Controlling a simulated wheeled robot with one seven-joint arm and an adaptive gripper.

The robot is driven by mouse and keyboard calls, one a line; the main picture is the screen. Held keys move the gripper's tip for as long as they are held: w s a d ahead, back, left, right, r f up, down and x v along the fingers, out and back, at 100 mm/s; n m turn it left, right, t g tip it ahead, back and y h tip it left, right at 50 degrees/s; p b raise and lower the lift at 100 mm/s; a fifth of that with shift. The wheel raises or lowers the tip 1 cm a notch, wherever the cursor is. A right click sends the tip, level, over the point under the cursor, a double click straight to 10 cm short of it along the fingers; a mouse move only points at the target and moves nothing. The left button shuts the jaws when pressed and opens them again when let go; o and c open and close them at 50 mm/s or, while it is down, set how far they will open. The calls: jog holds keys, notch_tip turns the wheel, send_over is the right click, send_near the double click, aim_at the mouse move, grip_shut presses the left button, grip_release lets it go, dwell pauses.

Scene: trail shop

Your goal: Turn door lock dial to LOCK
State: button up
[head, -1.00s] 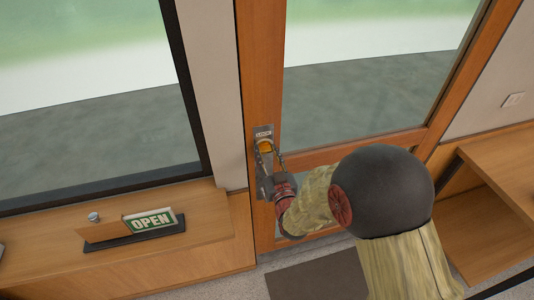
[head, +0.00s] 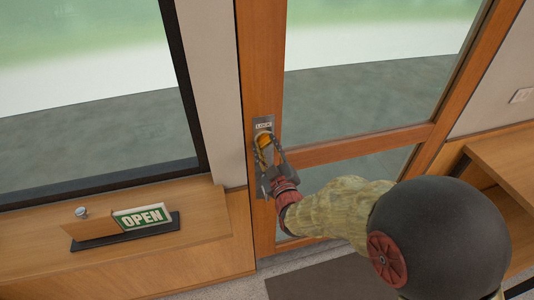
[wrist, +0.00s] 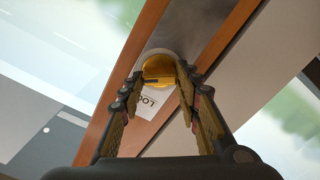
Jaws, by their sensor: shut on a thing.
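The door lock dial (head: 264,140) is a yellow-orange knob on a grey metal plate (head: 262,122) on the wooden door frame. The plate's LOCK label shows above the dial in the head view. In the wrist view the dial (wrist: 158,68) sits between the fingertips, with the label (wrist: 152,98) partly hidden behind it and the fingers. My gripper (head: 268,153) is shut on the dial, with a finger on each side. The lower part of the plate is hidden by my gripper.
A green OPEN sign (head: 142,217) stands on a black base on the wooden ledge (head: 200,215) at left, beside a small metal knob (head: 81,212). A wooden shelf (head: 505,165) is at right. A dark mat (head: 320,280) lies on the floor below the door.

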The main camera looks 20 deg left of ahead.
jog(key=n+b, duration=0.4)
jog(key=n, duration=0.1)
jog(key=shift+a+f+n+b, duration=0.1)
jog(key=shift+f+n+b, duration=0.1)
jog(key=shift+n+b, duration=0.1)
jog(key=n+b, duration=0.3)
jog(key=n, duration=0.2)
jog(key=shift+n, duration=0.3)
jog(key=shift+b, duration=0.35)
jog(key=o, duration=1.2)
jog(key=shift+c, duration=0.2)
jog(key=shift+s, duration=0.1)
jog(key=v, duration=1.2)
